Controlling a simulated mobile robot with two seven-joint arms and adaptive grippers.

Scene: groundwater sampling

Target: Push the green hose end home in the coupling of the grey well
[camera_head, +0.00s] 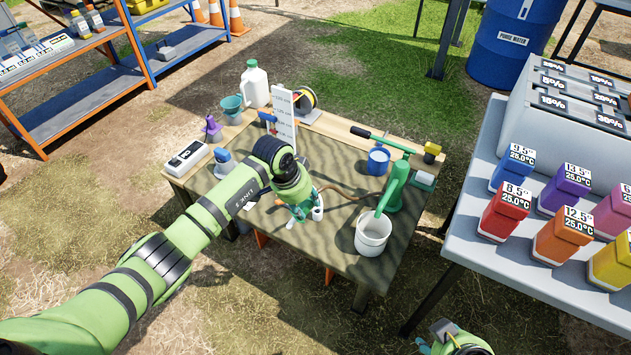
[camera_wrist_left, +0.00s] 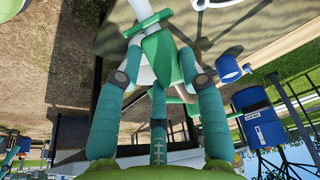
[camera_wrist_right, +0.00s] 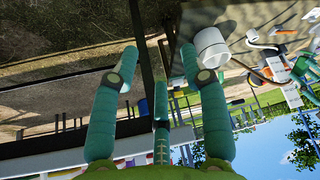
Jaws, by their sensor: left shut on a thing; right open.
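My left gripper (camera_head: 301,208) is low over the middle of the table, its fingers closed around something. In the left wrist view, its fingertips (camera_wrist_left: 160,60) are on both sides of a green piece (camera_wrist_left: 159,46), which I take as the green hose end. A pale tube and a green bar (camera_wrist_left: 147,22) lie just beyond it. A brown hose (camera_head: 345,193) runs from near this gripper toward the green hand pump (camera_head: 393,187). A small pale cylinder (camera_head: 318,213) stands beside the fingers; I cannot tell whether it is the grey well. The coupling is hidden. My right gripper (camera_wrist_right: 158,58) is open and empty.
A white bucket (camera_head: 372,234) stands under the pump spout, with a blue cup (camera_head: 378,160) behind. A white jug (camera_head: 255,84), a white gauge board (camera_head: 283,113) and a meter (camera_head: 186,157) line the table's back and left. A grey bench (camera_head: 480,235) with coloured bottles is right.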

